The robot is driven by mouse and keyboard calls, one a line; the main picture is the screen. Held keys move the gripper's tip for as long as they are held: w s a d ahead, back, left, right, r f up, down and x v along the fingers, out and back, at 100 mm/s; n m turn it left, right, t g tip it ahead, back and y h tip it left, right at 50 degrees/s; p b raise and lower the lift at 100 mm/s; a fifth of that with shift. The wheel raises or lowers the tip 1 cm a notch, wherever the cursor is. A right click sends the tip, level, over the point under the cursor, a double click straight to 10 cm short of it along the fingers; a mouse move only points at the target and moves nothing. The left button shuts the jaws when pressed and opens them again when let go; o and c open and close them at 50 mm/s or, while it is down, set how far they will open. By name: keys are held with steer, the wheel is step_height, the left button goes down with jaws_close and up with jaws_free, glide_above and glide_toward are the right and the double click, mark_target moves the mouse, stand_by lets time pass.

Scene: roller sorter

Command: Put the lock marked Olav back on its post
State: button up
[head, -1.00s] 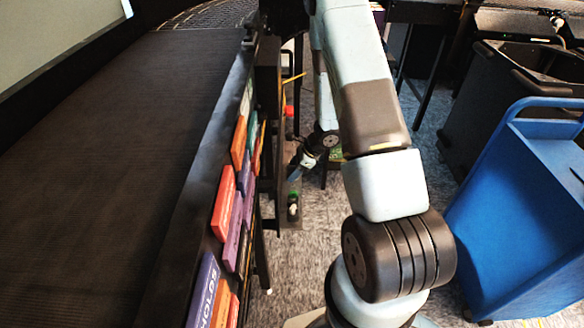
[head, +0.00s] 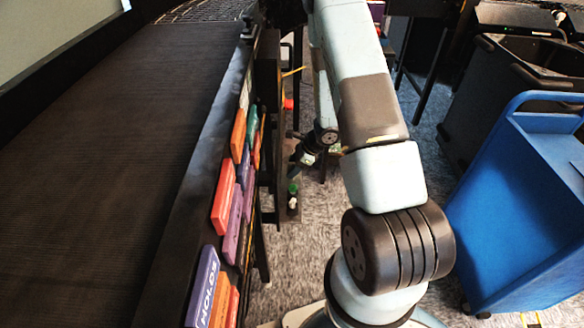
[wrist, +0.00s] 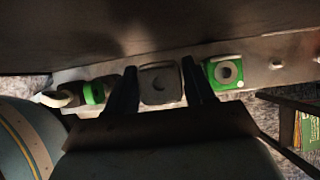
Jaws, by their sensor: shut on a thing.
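In the wrist view a dark grey lock (wrist: 160,85) sits between the two fingers of my gripper (wrist: 160,92), which is shut on it. Its face shows a round mark; no name can be read. It is in front of the pale metal rail (wrist: 248,62); whether it touches a post cannot be told. A green lock (wrist: 226,72) with a grey face is on the rail just right of my gripper. Another green and dark lock (wrist: 94,92) lies to the left, with a pale shackle. In the head view my gripper (head: 300,162) is low beside the sorter, above a small green item (head: 293,188).
The sorter's belt (head: 120,120) runs along the left, with several coloured books (head: 203,285) at its side. A blue cart (head: 530,200) and a dark bin (head: 490,110) stand at the right. Grey carpet (head: 300,260) shows between. Bare rail lies right of the green lock.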

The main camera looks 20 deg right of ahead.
steer(key=shift+f, duration=1.65)
stand_by(0.5)
steer(key=o, duration=1.2)
steer(key=shift+r, duration=0.1)
